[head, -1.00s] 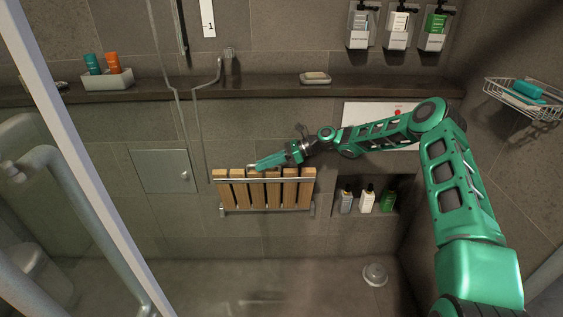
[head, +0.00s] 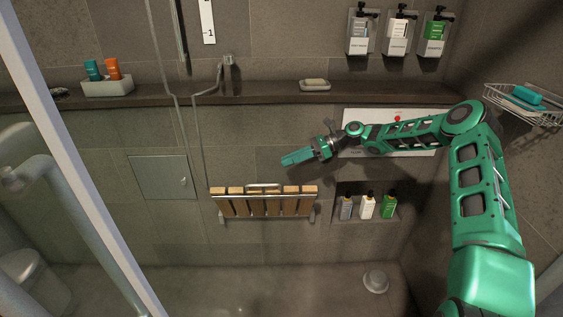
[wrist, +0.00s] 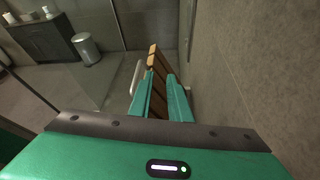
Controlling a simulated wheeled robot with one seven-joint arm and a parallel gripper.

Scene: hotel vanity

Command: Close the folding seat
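The folding seat (head: 265,203) has several wooden slats and a metal bar across them, and is mounted low on the tiled wall. A metal handle (head: 263,186) shows along its upper edge. My gripper (head: 284,161) is above the seat, toward its right half, and looks clear of it. In the wrist view, my gripper's two green fingers (wrist: 160,76) are apart with nothing held. The slats (wrist: 156,65) show beyond and between them, slanted relative to the wall, and the handle (wrist: 136,78) is at the left. The seat's exact angle is hard to tell.
A dark ledge (head: 250,93) runs along the wall above the seat. A niche with bottles (head: 367,206) is to the right, and a small wall panel (head: 163,177) is to the left. A glass-door frame (head: 80,155) stands at the left.

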